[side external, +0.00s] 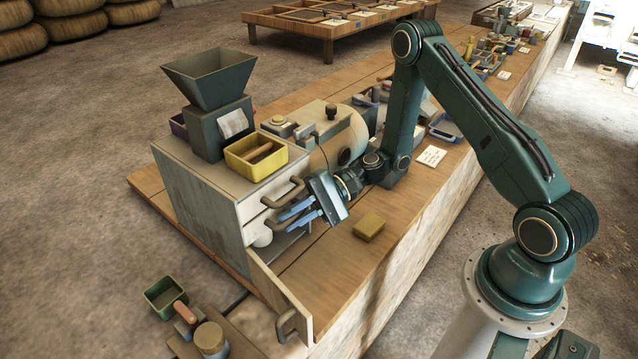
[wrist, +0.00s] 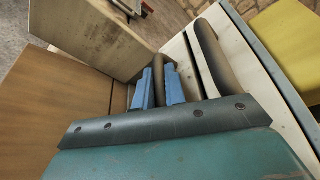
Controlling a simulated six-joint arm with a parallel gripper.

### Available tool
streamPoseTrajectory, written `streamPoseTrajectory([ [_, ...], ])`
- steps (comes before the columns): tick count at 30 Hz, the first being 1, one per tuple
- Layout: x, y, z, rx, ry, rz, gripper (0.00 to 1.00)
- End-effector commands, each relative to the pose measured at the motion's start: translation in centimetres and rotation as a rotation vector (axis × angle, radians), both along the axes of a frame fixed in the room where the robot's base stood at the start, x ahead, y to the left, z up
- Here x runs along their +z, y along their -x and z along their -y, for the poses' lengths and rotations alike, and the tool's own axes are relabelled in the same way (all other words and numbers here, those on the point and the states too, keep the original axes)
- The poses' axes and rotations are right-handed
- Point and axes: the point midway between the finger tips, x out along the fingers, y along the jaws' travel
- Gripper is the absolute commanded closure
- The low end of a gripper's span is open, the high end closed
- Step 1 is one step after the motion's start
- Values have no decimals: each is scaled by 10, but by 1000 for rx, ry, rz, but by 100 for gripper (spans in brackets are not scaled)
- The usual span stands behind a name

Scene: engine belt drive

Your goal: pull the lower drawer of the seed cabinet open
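The seed cabinet (side external: 205,215) stands on the bench at the left, with two drawer fronts facing my arm. The upper drawer's dark bar handle (side external: 285,193) is free; it also shows in the wrist view (wrist: 213,55). The lower drawer's handle (wrist: 159,85) lies between my gripper's two blue fingers, which appear to press it from both sides. My gripper (side external: 299,214) is at the cabinet's front and partly hides the lower drawer in the side view. The lower drawer front looks about level with the upper one.
The cabinet's hinged door (side external: 281,300) stands open below the drawers, close to my gripper. A yellow bin (side external: 256,160) and a hopper (side external: 210,80) sit on top. A yellow block (side external: 369,227) lies on the bench to the right.

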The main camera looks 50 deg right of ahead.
Motion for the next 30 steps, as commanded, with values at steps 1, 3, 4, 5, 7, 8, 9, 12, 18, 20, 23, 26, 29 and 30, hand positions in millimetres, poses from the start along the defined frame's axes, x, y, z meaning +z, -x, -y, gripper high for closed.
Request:
streamPoseTrajectory([
  [1, 0, 0, 0, 0, 0, 0, 100],
  [3, 0, 0, 0, 0, 0, 0, 100],
  [4, 0, 0, 0, 0, 0, 0, 100],
  [5, 0, 0, 0, 0, 0, 0, 100],
  [7, 0, 0, 0, 0, 0, 0, 100],
  [8, 0, 1, 0, 0, 0, 0, 100],
  [9, 0, 1, 0, -1, 1, 0, 100],
  [12, -1, 7, 1, -2, 0, -3, 100],
  [18, -2, 30, 2, -2, 2, -7, 100],
  [20, -2, 38, 2, -3, 3, -7, 100],
  [23, -3, 52, 2, -3, 4, -7, 100],
  [26, -3, 65, 2, -5, 4, -9, 100],
  [29, -4, 79, 3, -6, 6, -9, 100],
  [30, -4, 84, 3, -6, 6, -8, 100],
])
